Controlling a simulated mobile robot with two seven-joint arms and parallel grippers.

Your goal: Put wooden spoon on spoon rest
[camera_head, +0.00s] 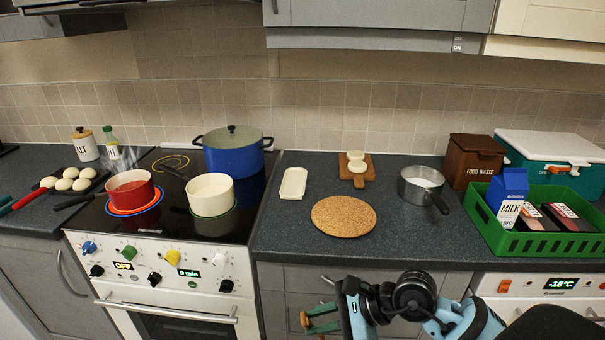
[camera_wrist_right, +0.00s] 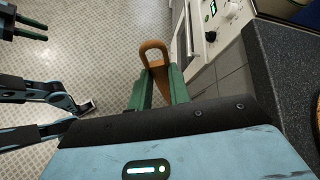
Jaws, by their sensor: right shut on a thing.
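The wooden spoon (camera_wrist_right: 155,52) is brown and shows in the right wrist view between the green fingers of my right gripper (camera_wrist_right: 160,82), which is shut on it. Part of the spoon is hidden by the fingers. The white oblong spoon rest (camera_head: 293,183) lies empty on the counter, right of the hob. My left gripper (camera_wrist_right: 38,27) shows at the upper left of the right wrist view, its fingers apart and empty.
A round cork mat (camera_head: 343,216) lies right of the spoon rest. A cutting board (camera_head: 357,176) and a grey saucepan (camera_head: 420,186) stand nearby. A blue pot (camera_head: 233,150), a cream pan (camera_head: 210,194) and a red pot (camera_head: 130,189) are on the hob. A green crate (camera_head: 520,240) is right.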

